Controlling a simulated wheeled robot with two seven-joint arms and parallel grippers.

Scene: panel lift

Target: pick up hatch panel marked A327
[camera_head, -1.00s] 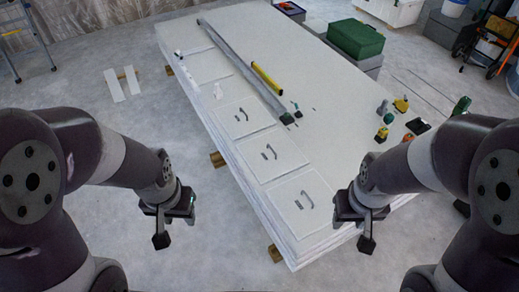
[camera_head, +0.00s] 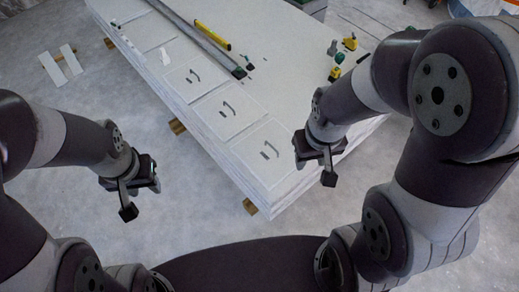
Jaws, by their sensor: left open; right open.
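Several white square hatch panels with dark handles lie in a row along the left edge of a stack of white boards (camera_head: 285,60). The nearest panel (camera_head: 262,160) is by the stack's front corner. A middle panel (camera_head: 228,100) and a farther panel (camera_head: 188,72) lie behind it. No marking A327 can be read on any of them. My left gripper (camera_head: 128,200) is open and empty over the floor, left of the stack. My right gripper (camera_head: 326,172) is open and empty near the stack's front right edge, right of the nearest panel.
A yellow level (camera_head: 212,35) and a long grey rail (camera_head: 195,38) lie on the stack. Small yellow and green tools (camera_head: 337,72) lie at its right. Wooden blocks (camera_head: 177,126) support the stack. White strips (camera_head: 52,70) lie on the floor at left.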

